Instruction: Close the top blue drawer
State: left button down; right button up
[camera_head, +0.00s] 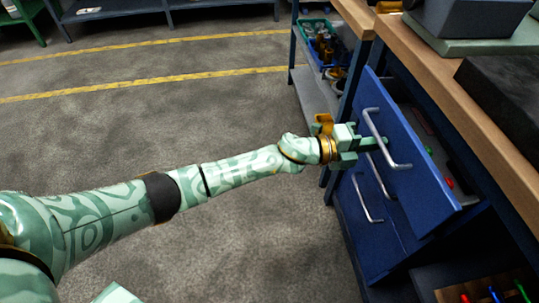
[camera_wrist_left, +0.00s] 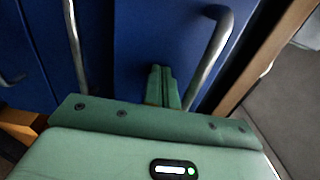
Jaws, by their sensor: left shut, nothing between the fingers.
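The top blue drawer (camera_head: 425,165) stands pulled out of the blue cabinet in the head view, with its contents showing behind the front. Its silver handle (camera_head: 374,128) is on the front face. My left gripper (camera_head: 380,143) is shut and empty, with its fingertips at the handle, pointing at the drawer front. In the left wrist view the shut fingers (camera_wrist_left: 163,88) lie against the view of a blue front (camera_wrist_left: 150,35), beside a silver handle (camera_wrist_left: 212,55). Whether they touch the front cannot be told. My right gripper is not in view.
Lower drawers with handles (camera_head: 366,203) are below. A wooden worktop (camera_head: 480,125) runs above the cabinet. A shelf with a teal bin (camera_head: 314,27) stands behind. A tray with coloured tools (camera_head: 490,291) is at the lower right. The floor (camera_head: 240,120) at left is clear.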

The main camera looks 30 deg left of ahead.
aim_at(392, 143)
pick_arm(q)
jog(key=b+x, duration=0.1)
jog(key=x, duration=0.3)
jog(key=shift+w+d+f, duration=0.15)
jog(key=shift+w+f, duration=0.05)
jog(key=shift+w+d+r, duration=0.1)
jog(key=shift+r, duration=0.1)
